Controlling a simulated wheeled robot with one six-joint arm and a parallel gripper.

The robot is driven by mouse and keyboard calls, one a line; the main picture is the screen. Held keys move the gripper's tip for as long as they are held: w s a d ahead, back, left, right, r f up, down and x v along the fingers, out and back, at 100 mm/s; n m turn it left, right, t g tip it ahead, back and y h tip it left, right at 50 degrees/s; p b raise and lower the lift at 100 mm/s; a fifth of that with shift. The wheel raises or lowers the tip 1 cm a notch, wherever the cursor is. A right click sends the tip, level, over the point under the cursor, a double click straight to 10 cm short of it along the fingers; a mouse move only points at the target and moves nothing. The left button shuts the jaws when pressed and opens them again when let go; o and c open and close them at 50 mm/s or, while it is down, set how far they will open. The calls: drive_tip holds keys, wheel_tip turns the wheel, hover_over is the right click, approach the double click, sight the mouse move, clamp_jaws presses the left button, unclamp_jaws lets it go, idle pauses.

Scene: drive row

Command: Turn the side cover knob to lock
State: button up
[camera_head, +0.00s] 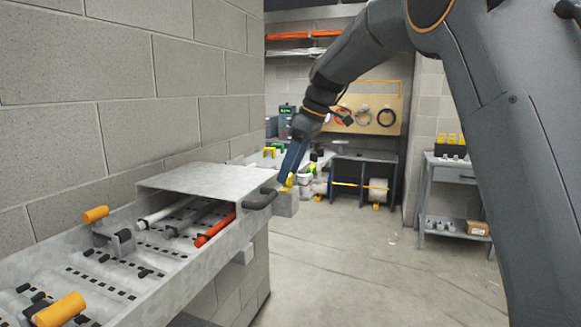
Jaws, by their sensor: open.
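My arm reaches down from the upper right, and my gripper (287,180) is at the far right end of the grey metal drive housing (205,179). It points down at a small yellow piece (289,184), which may be the side cover knob. The gripper is open, but its fingers are small and partly hidden. I cannot tell whether they touch the yellow piece or stand around it. A light grey block (286,204) is just below. The knob's turn position cannot be made out.
A dark handle (261,199) sticks out of the housing's end beside my gripper. Orange cylinders (95,214) and a red-orange rod (215,229) are on the open tray to the left. A block wall (130,90) rises behind. The floor (370,270) is clear; a shelf cart (455,205) stands right.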

drive_tip(key=shift+a+f, duration=0.1)
drive_tip(key=shift+f, duration=0.2)
drive_tip(key=c, duration=1.1)
drive_tip(key=shift+o, duration=0.2)
